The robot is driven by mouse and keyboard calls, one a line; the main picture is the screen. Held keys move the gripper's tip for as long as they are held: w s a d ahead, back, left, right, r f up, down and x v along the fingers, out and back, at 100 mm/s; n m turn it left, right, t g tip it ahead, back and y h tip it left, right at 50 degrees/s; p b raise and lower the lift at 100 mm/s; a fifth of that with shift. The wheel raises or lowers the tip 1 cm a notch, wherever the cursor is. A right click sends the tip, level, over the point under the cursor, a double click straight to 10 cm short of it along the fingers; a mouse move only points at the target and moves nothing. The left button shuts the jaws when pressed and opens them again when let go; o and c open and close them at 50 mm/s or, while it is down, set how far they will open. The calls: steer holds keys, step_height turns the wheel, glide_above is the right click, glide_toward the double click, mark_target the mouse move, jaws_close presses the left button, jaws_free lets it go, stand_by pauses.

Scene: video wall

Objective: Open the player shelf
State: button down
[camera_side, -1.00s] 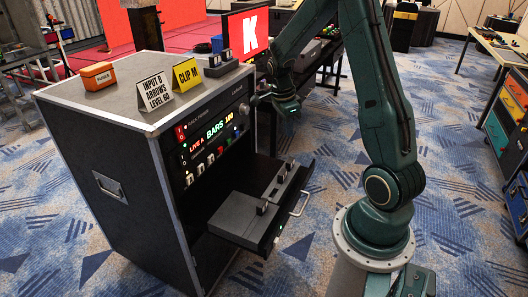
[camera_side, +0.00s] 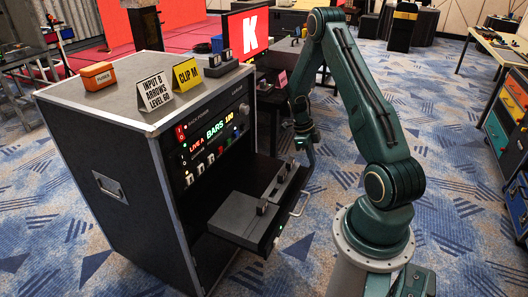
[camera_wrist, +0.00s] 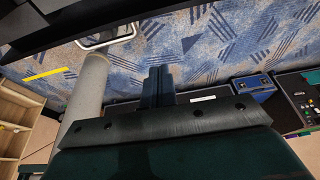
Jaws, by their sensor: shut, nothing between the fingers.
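The player shelf (camera_side: 291,200) is a dark tray standing out from the lower right face of the flight-case rack (camera_side: 112,205). Two dark grey player units (camera_side: 245,214) sit on it. A pale metal handle (camera_side: 303,204) is on its outer front edge; it also shows in the wrist view (camera_wrist: 110,41), at the upper left beside a dark edge.
On the rack top are an orange box (camera_side: 98,76), two sign cards (camera_side: 155,90) and a small control box (camera_side: 220,66). A monitor showing K (camera_side: 247,34) stands behind. Coloured drawers (camera_side: 507,110) are at the far right. Carpet between them is open.

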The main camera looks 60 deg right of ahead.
mark_target(307, 175)
steer(key=x, duration=1)
steer(key=shift+w+r, duration=0.1)
steer(key=shift+w, duration=1.95)
steer(key=shift+w, duration=1.8)
steer(key=shift+s, duration=0.2)
